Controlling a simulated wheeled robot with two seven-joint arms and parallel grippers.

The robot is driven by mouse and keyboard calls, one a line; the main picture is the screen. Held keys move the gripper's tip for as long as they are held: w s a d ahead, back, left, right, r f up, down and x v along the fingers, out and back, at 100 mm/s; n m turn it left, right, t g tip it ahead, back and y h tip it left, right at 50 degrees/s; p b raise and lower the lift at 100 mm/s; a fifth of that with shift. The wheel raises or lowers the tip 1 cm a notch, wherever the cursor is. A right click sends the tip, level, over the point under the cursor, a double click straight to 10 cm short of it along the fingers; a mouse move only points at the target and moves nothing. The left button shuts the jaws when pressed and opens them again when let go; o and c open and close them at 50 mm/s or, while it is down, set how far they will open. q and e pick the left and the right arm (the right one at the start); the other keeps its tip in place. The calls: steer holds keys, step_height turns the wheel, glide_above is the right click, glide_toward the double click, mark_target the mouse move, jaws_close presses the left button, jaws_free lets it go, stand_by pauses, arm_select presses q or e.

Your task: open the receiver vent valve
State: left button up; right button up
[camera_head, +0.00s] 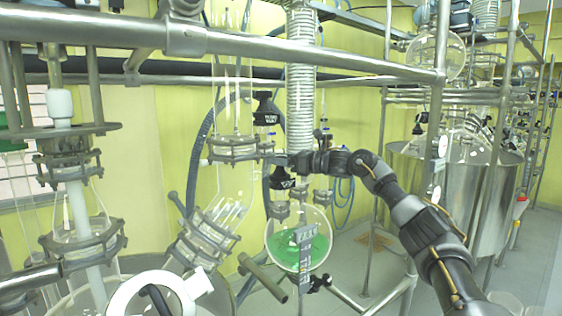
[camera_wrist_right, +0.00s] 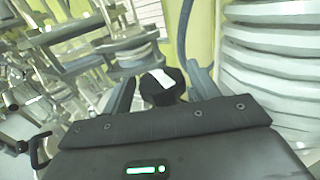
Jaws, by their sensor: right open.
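The round glass receiver (camera_head: 283,238) holds green liquid at the centre of the head view. A black valve knob (camera_head: 283,179) with a small white label sits above its neck; this appears to be the receiver vent valve, though the label is too small to read. My right gripper (camera_head: 293,163) is at this knob, its arm coming in from the lower right. In the right wrist view a black knob (camera_wrist_right: 163,88) with a white label shows between the two open fingers. I cannot tell whether they touch it. My left gripper is not in view.
Another black labelled knob (camera_head: 266,110) is just above, beside the white ribbed column (camera_head: 301,80). A slanted glass tube with metal clamps (camera_head: 207,238) stands to the left. Metal frame rails (camera_head: 290,52) cross above. A steel vessel (camera_head: 462,195) stands at right.

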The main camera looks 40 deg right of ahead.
steer(key=m+h+b, duration=0.1)
steer(key=f+m+t+h+b, duration=0.1)
steer(key=b, duration=0.1)
steer(key=shift+w+h, duration=0.15)
steer(key=shift+h, duration=0.25)
steer(key=shift+r+m+t+h+b, duration=0.15)
steer(key=shift+m+t+h+b, duration=0.25)
steer(key=shift+h+b, duration=0.3)
steer(key=m+h, duration=0.2)
steer(key=h, duration=0.1)
steer(key=m+h+b, duration=0.1)
steer(key=shift+s+r+h, duration=0.2)
steer(key=shift+r+h, duration=0.05)
steer(key=shift+h, duration=0.15)
steer(key=m+h, duration=0.2)
steer(key=h, duration=0.1)
steer(key=shift+w, duration=0.2)
steer(key=shift+s, duration=0.1)
steer(key=shift+d, duration=0.1)
